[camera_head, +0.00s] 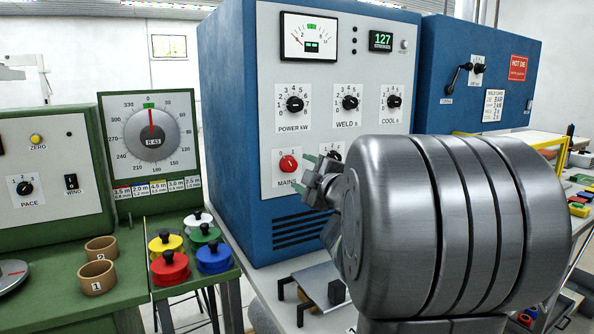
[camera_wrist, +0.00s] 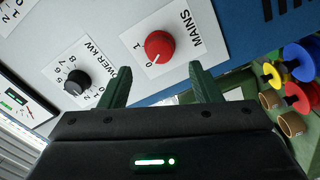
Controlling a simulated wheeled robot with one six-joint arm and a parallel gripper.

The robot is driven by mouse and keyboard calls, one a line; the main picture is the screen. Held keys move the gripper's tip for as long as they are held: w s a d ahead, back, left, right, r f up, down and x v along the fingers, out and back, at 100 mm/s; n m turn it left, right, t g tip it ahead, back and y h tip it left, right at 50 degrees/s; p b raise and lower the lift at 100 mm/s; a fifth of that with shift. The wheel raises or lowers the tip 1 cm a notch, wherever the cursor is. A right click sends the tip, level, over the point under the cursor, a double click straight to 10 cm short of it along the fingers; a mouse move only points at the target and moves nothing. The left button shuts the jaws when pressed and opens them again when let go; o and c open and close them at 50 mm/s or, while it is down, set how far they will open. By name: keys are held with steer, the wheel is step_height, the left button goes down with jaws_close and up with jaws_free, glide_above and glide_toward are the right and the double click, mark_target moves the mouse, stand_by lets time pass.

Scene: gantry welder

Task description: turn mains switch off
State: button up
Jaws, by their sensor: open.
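The mains switch is a red round knob (camera_head: 289,163) on a white plate marked MAINS, low on the blue cabinet's grey panel. In the wrist view the red knob (camera_wrist: 158,46) lies ahead of the gap between my fingers, and its white mark appears to point toward the 0. My gripper (camera_head: 304,172) is open, with its green fingers close to the panel at the knob's right in the head view. In the wrist view my gripper (camera_wrist: 160,68) is empty, its two fingertips apart on either side below the knob. Contact with the knob does not show.
The black POWER knob (camera_head: 294,104) is above the mains switch, and it also shows in the wrist view (camera_wrist: 77,82). Another black knob sits partly behind my arm. A green bench (camera_head: 70,260) with colored knobbed weights (camera_head: 170,268) and wooden cups stands at left.

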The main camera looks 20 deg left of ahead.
mark_target(291, 166)
steer(key=v, duration=0.9)
steer(key=shift+a, duration=0.1)
steer(key=x, duration=1.4)
